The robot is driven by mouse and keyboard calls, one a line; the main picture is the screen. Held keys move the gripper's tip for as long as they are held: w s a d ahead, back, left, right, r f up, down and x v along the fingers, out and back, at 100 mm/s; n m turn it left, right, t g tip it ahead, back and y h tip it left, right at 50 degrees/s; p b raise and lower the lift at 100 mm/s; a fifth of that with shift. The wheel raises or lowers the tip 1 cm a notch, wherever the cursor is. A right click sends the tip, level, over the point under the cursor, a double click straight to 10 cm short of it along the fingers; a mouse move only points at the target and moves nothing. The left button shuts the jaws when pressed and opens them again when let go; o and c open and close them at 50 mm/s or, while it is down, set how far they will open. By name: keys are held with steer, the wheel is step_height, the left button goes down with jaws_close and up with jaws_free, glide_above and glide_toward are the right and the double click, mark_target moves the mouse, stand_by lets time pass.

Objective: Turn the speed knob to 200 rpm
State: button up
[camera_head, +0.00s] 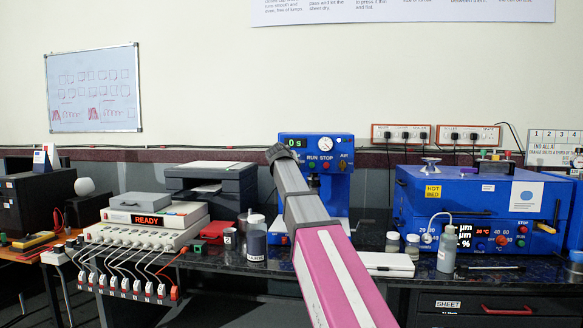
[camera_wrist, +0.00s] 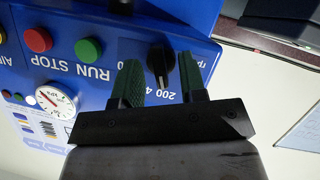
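The speed knob (camera_wrist: 158,62) is black with a pale pointer line and sits on the blue front panel of a machine. The markings 200 and a partly covered 4 show beside it in the wrist view. My gripper (camera_wrist: 160,59) has its two green-padded fingers apart, one on each side of the knob. A gap shows between the knob and each finger; I cannot tell the depth exactly. The pointer lies roughly towards the 200 and 4 markings, but the exact setting is unclear. In the head view the blue machine (camera_head: 343,189) is partly behind my arm, which hides the knob.
A green button (camera_wrist: 88,50) and a red button (camera_wrist: 38,40) lie beside the knob, with a round gauge (camera_wrist: 54,99) further off. A blue hot-bed press (camera_head: 410,205) stands right. A grey multi-channel unit (camera_head: 140,232) with cables stands left. Vials and a bottle (camera_head: 447,250) stand on the bench.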

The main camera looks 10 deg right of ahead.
steer(key=v, duration=1)
steer(key=shift+s, duration=0.35)
steer(key=shift+a, duration=0.2)
